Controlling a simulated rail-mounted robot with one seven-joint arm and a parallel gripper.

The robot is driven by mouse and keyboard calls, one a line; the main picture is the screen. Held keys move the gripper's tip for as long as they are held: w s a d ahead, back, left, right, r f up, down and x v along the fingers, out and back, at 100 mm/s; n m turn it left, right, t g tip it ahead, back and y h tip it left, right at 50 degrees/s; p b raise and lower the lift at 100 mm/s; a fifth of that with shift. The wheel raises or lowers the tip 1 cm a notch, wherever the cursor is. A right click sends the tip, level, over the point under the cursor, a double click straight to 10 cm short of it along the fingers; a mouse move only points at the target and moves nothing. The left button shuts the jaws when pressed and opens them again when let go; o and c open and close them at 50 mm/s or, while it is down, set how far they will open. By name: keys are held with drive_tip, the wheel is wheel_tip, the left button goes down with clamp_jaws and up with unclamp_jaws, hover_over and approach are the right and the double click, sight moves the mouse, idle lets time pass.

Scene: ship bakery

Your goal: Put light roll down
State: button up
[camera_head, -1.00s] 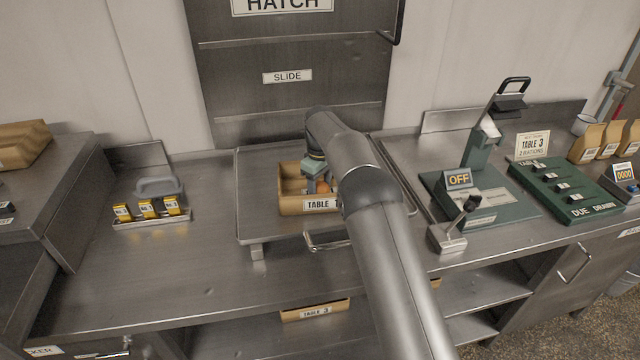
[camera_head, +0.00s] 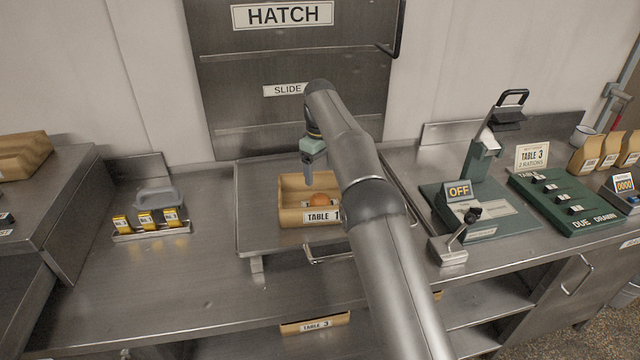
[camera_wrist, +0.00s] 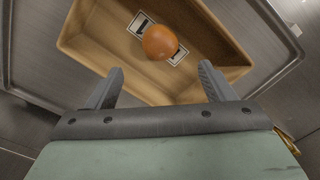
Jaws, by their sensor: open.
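The light roll (camera_head: 320,199), a small round orange-brown roll, lies in the wooden box labelled TABLE 1 (camera_head: 290,217), near its front wall. In the wrist view the roll (camera_wrist: 160,42) sits on the box floor beside the label wall, ahead of the fingertips and apart from them. My gripper (camera_head: 309,180) is above the back part of the box. In the wrist view my gripper (camera_wrist: 160,80) has its two fingers spread wide with nothing between them.
The box stands on a raised metal tray (camera_head: 262,240) before the hatch (camera_head: 290,60). A green press marked OFF (camera_head: 480,205) stands to the right. A rack with yellow tags (camera_head: 150,228) is at left. The counter between the rack and tray is clear.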

drive_tip(key=s+d+r+m, duration=0.5)
drive_tip(key=s+d+r, duration=0.7)
drive_tip(key=s, duration=0.2)
drive_tip(key=s+d+f+m, duration=0.2)
drive_tip(key=s+d+f, duration=0.1)
drive_tip(key=s, duration=0.7)
drive_tip(key=s+d+f+m, duration=0.2)
drive_tip(key=s+d+f, duration=0.1)
drive_tip(key=s, duration=0.8)
drive_tip(key=s+d+f+m+t, duration=0.1)
drive_tip(key=s+d+f+m, duration=0.1)
drive_tip(key=s, duration=0.9)
wheel_tip(320, 180, down, 2)
drive_tip(key=shift+d+f, duration=0.1)
drive_tip(key=shift+d, duration=0.35)
